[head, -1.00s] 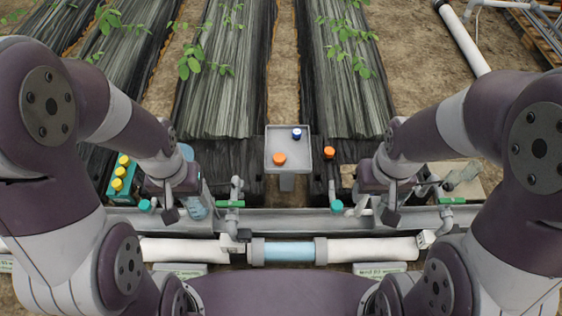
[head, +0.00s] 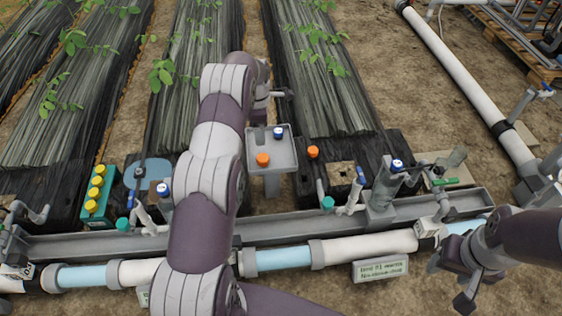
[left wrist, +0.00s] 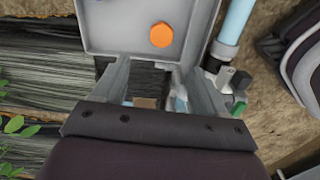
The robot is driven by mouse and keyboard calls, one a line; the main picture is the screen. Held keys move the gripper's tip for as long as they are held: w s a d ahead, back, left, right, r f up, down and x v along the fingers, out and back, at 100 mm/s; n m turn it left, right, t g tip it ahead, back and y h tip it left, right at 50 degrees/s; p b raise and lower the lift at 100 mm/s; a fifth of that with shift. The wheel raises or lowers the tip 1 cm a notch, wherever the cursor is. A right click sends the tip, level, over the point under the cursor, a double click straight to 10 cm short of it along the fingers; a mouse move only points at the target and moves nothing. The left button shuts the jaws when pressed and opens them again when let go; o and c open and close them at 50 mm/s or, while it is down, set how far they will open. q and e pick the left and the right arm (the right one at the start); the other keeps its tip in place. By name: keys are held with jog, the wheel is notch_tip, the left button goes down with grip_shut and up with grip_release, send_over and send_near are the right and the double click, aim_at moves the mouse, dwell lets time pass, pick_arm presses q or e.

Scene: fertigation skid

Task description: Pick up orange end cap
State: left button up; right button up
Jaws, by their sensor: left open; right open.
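One orange end cap (head: 262,159) sits on the small grey tray (head: 254,186), near a blue cap (head: 278,132). A second orange cap (head: 313,152) stands on the dark surface just right of the tray. My right gripper (head: 454,282) is open and empty at lower right, far from the caps.
A green block with yellow caps (head: 97,190) stands at left. A grey channel (head: 330,220) and a white and blue pipe (head: 370,245) run across the front. Upright valves with blue caps (head: 385,185) stand right of the tray. Planted rows lie behind.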

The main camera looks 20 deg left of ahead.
aim_at(263, 158)
pick_arm(q)
jog(key=shift+n, duration=0.4)
jog(key=f+b, duration=0.8)
jog(key=f, duration=0.5)
jog(key=shift+d, duration=0.2)
jog(key=shift+r, duration=0.15)
jog(key=c, duration=1.1)
